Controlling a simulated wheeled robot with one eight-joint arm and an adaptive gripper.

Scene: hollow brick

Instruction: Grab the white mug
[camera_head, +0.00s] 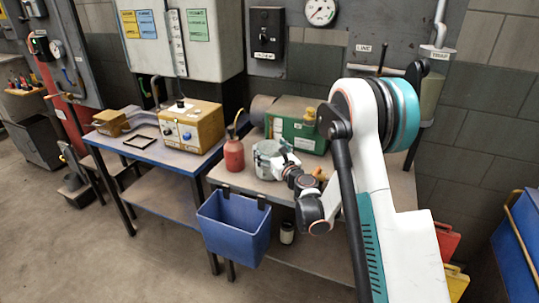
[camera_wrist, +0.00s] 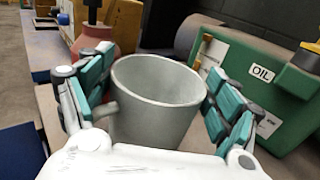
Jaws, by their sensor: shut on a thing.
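The white mug (camera_wrist: 158,105) looks pale grey in the wrist view. The mug's lower part is hidden by my gripper's white body. In the head view my gripper (camera_head: 268,160) is over the right workbench (camera_head: 222,178), and the mug is hard to make out there. I cannot tell whether the mug's base touches the bench.
A red oil can (camera_head: 235,155) stands left of my gripper. A green box marked OIL (camera_wrist: 240,75) is close behind and to the right. A blue bin (camera_head: 235,230) hangs on the bench front. A tan box (camera_head: 190,127) sits on the left bench. Open floor lies in front.

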